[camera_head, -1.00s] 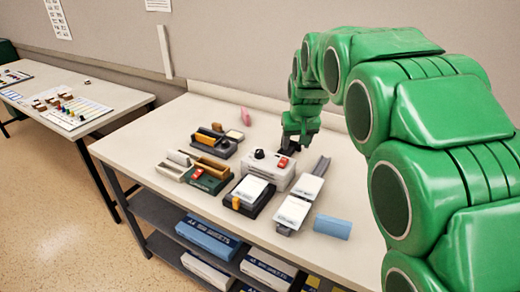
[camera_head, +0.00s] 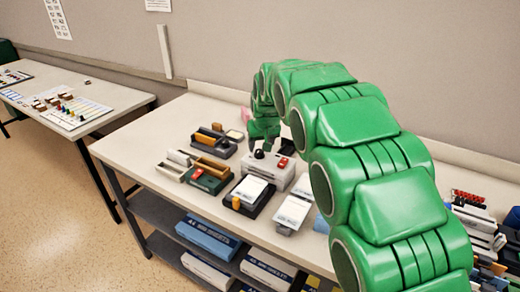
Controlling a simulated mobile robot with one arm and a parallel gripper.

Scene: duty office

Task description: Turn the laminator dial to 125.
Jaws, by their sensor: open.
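The laminator (camera_head: 268,171) is a pale grey box on the middle of the table, with a black dial (camera_head: 259,154) and a red switch (camera_head: 284,162) on its top. The picture is too small to read the dial's setting or its scale. My gripper (camera_head: 262,146) is just above and behind the dial, pointing down and open. It partly merges with the dial in this view, and I cannot tell whether they touch.
A stapler-like black and white device (camera_head: 250,190) stands in front of the laminator, and a white-topped device (camera_head: 292,212) to its right. Desk trays (camera_head: 205,178) stand at left.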

